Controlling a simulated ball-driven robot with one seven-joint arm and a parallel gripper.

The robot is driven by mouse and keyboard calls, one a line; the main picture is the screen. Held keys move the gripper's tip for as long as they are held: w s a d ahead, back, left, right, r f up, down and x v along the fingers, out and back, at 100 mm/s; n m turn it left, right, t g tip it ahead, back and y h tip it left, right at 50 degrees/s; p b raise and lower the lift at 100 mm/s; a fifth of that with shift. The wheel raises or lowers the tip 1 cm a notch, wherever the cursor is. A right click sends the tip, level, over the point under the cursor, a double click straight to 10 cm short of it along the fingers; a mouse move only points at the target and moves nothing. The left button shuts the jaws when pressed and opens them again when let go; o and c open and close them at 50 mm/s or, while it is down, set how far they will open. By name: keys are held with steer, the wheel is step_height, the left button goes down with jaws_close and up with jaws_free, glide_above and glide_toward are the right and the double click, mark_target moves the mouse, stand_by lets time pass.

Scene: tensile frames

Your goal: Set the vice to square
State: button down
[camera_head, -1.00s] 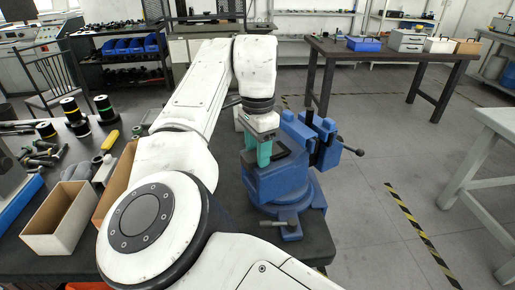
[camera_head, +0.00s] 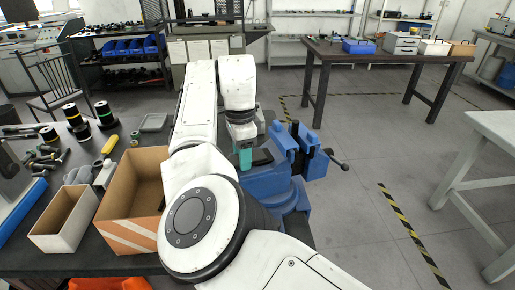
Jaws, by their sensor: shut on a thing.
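The blue vice (camera_head: 268,184) stands on the right side of the dark workbench, on a round blue base. Its jaw end (camera_head: 312,160) points right, past the bench edge, with a dark handle (camera_head: 337,160) sticking out. A flat black part lies on top of its body. My gripper (camera_head: 245,160), with teal fingers, points down at the left end of the vice and is shut on the vice. The exact grip spot is too small to see. My arm hides the vice's lower left and part of its base.
An open cardboard box (camera_head: 132,190) and a smaller pale box (camera_head: 62,219) stand left of my arm. Spools (camera_head: 105,115), tools and a grey tray (camera_head: 154,122) lie farther left and back. Clear floor lies right of the vice, before a white table (camera_head: 490,150).

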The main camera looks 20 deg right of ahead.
steer(key=shift+w+r+m+p, duration=0.3)
steer(key=shift+w+m+p, duration=0.3)
steer(key=shift+w+m, duration=0.2)
steer(key=shift+w+d+f+m, duration=0.15)
steer(key=shift+w+m, duration=0.15)
steer(key=shift+m, duration=0.3)
steer(key=c, duration=0.5)
jaws_free()
steer(key=shift+s+f, duration=0.1)
step_height(320, 180, up, 11)
steer(key=shift+f, duration=0.1)
